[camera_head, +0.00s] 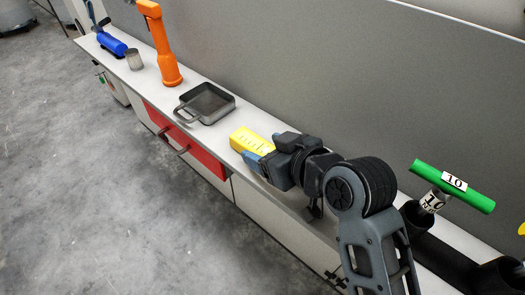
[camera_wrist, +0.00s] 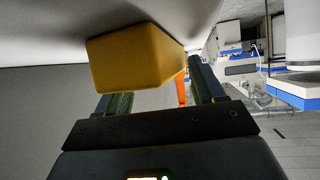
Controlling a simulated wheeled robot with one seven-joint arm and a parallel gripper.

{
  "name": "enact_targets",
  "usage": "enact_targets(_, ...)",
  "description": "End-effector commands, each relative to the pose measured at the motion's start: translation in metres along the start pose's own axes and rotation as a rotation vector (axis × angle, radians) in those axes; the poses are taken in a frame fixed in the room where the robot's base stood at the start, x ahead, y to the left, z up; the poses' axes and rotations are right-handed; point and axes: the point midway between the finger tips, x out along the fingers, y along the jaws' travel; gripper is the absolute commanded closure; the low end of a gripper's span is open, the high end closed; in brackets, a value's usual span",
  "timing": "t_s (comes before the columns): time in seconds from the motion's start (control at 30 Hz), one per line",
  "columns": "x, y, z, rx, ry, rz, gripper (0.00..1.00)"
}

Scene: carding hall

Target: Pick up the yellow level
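The yellow level (camera_head: 250,141) lies on the narrow white shelf, just beyond the end of my arm. Dark marks show on its top. In the wrist view it is a large yellow block (camera_wrist: 135,60), close up, and it covers the tip of the left finger. My gripper (camera_head: 258,163) is at the level's near end, with a blue finger showing beside it. In the wrist view my gripper (camera_wrist: 160,93) has its two fingers well apart. I cannot tell whether either finger touches the level.
A grey square pan (camera_head: 220,104) stands beyond the level, then an orange tool (camera_head: 162,45), a small grey cup (camera_head: 134,59) and a blue tool (camera_head: 110,43). A green-handled item (camera_head: 452,186) is at right. A grey panel (camera_head: 330,70) rises behind the shelf (camera_head: 190,78).

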Motion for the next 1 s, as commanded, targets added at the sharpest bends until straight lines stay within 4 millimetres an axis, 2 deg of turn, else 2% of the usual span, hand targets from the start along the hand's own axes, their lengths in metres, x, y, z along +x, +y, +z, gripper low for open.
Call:
enact_targets(0.07, -0.0001, 0.0001, 0.0000, 0.000, 0.000, 0.000, 0.40)
enact_targets(0.63, -0.0004, 0.0003, -0.0005, 0.000, 0.001, 0.001, 0.93)
enact_targets(1.0, -0.0033, 0.0005, -0.0067, -0.001, 0.003, 0.001, 0.94)
